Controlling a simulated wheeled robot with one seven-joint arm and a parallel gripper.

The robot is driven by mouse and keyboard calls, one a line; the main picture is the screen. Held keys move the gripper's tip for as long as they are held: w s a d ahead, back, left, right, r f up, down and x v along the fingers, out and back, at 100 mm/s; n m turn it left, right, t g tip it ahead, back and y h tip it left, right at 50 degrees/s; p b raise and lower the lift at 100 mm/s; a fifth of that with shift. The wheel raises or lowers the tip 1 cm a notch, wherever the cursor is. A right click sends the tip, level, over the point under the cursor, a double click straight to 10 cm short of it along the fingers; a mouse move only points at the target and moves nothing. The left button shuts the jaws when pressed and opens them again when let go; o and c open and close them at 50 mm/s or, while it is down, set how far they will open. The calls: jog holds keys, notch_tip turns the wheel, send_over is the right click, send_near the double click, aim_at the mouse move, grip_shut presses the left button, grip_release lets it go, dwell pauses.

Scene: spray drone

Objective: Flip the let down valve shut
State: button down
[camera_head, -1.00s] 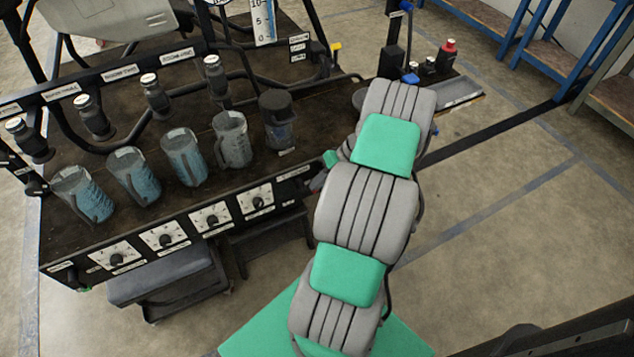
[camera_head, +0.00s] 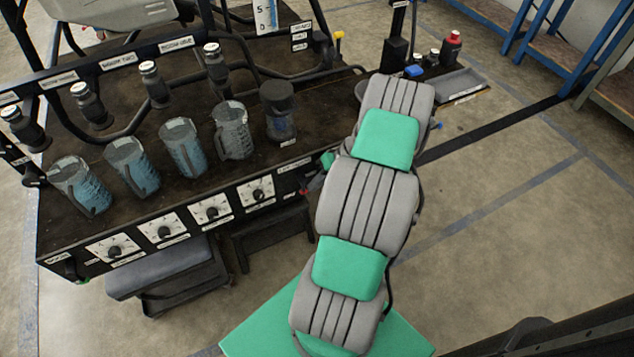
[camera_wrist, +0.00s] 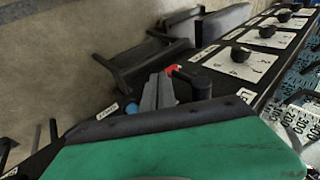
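The let down valve appears to be the black lever with a red end (camera_wrist: 174,70) on the bench's front edge, beside a partly readable label, in the wrist view. In the head view a small red part (camera_head: 304,191) shows at the same edge, mostly hidden by my arm. My gripper (camera_wrist: 157,92) is beside the lever, its grey and blue fingers close together and looking shut. I see nothing between them. Whether they touch the lever is unclear. In the head view my arm hides the fingers.
Several jugs of bluish liquid (camera_head: 183,147) and a dark lidded container (camera_head: 278,110) stand on the dark bench above a row of dial knobs (camera_head: 212,213). A dark padded step (camera_head: 168,270) sits below. A red-capped bottle (camera_head: 452,45) stands at the right end.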

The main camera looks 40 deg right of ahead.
jog(key=shift+a+f, duration=0.45)
jog(key=shift+a, duration=0.1)
jog(key=v, duration=0.9)
jog(key=shift+w+d+p, duration=0.15)
jog(key=shift+w+p, duration=0.05)
jog(key=shift+p, duration=0.2)
